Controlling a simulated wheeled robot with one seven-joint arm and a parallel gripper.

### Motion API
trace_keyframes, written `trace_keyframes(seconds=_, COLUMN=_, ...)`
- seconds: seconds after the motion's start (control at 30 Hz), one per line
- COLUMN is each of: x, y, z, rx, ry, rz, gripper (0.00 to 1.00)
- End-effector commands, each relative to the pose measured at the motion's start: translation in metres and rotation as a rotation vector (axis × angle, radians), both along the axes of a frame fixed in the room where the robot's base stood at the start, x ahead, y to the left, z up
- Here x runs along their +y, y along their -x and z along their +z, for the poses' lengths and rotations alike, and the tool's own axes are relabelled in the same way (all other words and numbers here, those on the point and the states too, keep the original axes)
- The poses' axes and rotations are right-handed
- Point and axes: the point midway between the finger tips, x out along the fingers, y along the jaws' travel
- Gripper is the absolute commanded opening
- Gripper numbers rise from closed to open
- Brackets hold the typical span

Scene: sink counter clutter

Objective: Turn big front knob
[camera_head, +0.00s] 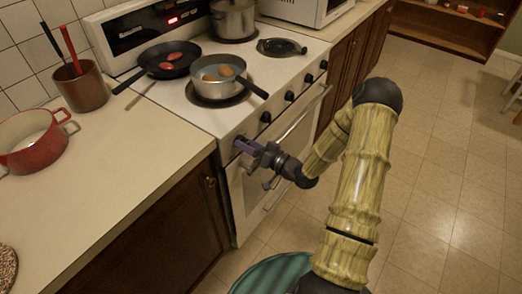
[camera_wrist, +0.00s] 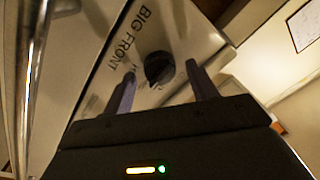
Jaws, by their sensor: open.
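The big front knob (camera_wrist: 158,68) is a round black dial on the stove's white front panel, beside printed "BIG FRONT" lettering, in the wrist view. My gripper (camera_wrist: 163,88) is open, with one finger on each side of the knob. I cannot tell whether either finger touches it. In the head view my gripper (camera_head: 243,145) is at the left end of the stove's front panel. The knob is hidden there behind the gripper.
Several other black knobs line the panel, the nearest one (camera_head: 266,117) to the right. The oven handle (camera_head: 290,130) runs below. A saucepan (camera_head: 218,88) and skillet (camera_head: 168,60) stand on the stove. The counter (camera_head: 110,150) is at left. Open floor (camera_head: 440,150) lies right.

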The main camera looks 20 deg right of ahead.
Motion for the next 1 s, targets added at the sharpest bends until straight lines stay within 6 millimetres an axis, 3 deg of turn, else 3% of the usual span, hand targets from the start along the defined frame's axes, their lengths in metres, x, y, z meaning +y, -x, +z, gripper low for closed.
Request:
trace_keyframes(seconds=0.17, x=-0.012, y=0.013, z=-0.002, rx=0.001, ry=0.001, rz=-0.003, gripper=0.58)
trace_keyframes(seconds=0.8, x=-0.091, y=0.111, z=-0.009, rx=0.001, ry=0.001, rz=-0.007, gripper=0.58)
trace_keyframes(seconds=1.0, x=-0.106, y=0.130, z=-0.011, rx=0.000, ry=0.000, rz=-0.004, gripper=0.58)
